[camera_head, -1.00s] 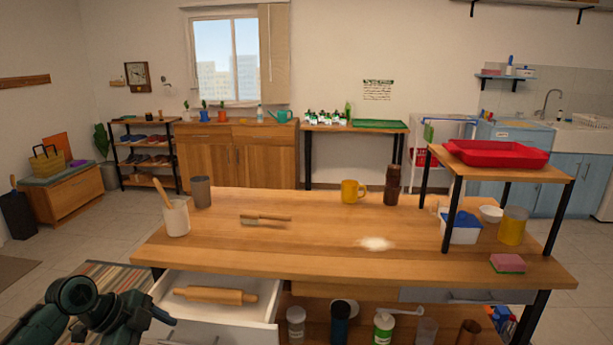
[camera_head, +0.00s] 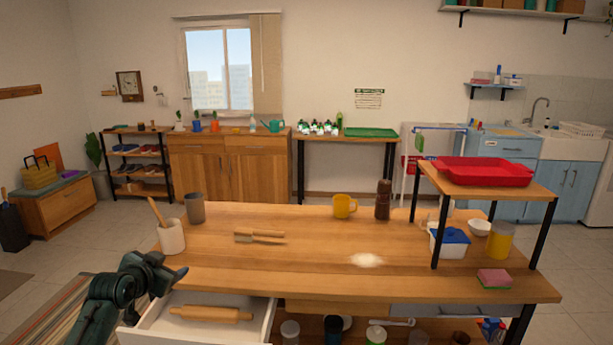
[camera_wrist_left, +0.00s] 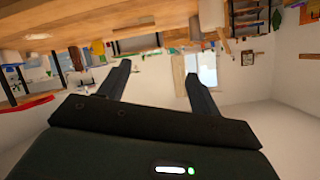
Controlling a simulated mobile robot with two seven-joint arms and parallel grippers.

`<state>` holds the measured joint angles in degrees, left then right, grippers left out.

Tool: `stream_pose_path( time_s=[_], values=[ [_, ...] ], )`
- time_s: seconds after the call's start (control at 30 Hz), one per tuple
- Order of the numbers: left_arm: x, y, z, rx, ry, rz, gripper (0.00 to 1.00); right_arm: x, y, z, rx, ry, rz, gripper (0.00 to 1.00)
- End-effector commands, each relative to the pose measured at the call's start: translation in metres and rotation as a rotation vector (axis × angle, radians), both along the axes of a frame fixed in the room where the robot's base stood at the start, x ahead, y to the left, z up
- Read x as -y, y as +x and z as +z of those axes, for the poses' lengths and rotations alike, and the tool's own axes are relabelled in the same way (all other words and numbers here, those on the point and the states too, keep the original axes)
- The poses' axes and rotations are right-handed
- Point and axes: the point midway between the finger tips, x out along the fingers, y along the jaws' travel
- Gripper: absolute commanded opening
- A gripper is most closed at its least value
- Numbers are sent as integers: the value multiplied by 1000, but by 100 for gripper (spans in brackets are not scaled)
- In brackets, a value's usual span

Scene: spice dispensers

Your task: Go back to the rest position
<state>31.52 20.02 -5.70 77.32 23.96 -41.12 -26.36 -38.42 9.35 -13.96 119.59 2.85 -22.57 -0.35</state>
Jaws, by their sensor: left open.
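My left gripper (camera_head: 180,279) is at the lower left of the head view, beside the table's left front corner and above the open drawer's left side. In the left wrist view its two fingers (camera_wrist_left: 157,84) stand apart with nothing between them. That view is upside down, with the table and room beyond the fingers. My right gripper is not in view.
The wooden table (camera_head: 310,270) holds a utensil crock (camera_head: 172,237), a grey cup (camera_head: 195,208), a yellow mug (camera_head: 345,206), a brown grinder (camera_head: 383,200) and white powder (camera_head: 366,260). The open drawer (camera_head: 262,330) holds a rolling pin (camera_head: 211,314). A riser (camera_head: 545,193) carries a red tray (camera_head: 485,172).

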Motion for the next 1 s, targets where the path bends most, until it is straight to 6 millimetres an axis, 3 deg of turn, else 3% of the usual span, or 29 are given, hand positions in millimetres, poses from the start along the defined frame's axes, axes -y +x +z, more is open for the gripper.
stream_pose_path(
  time_s=[0.1, 0.27, 0.3, 0.47, 0.67, 0.8, 0.9, 1.0],
  values=[
    [-20, 9, 28, 156, -21, 119, 64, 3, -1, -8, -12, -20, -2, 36],
    [-31, 14, 67, 366, -57, 183, 64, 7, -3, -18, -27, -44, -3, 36],
    [-20, 4, 40, 322, -60, 167, 64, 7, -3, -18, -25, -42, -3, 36],
    [12, -31, -18, 244, -75, 118, 64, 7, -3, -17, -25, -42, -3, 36],
    [62, -104, -99, 117, -117, 49, 64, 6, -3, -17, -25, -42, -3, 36],
    [105, -184, -154, 3, -174, 2, 64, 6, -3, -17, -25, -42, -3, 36],
    [133, -246, -180, -78, -226, -21, 64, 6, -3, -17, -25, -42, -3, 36],
    [155, -301, -195, -150, -276, -33, 64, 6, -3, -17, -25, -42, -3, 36]
  ],
)
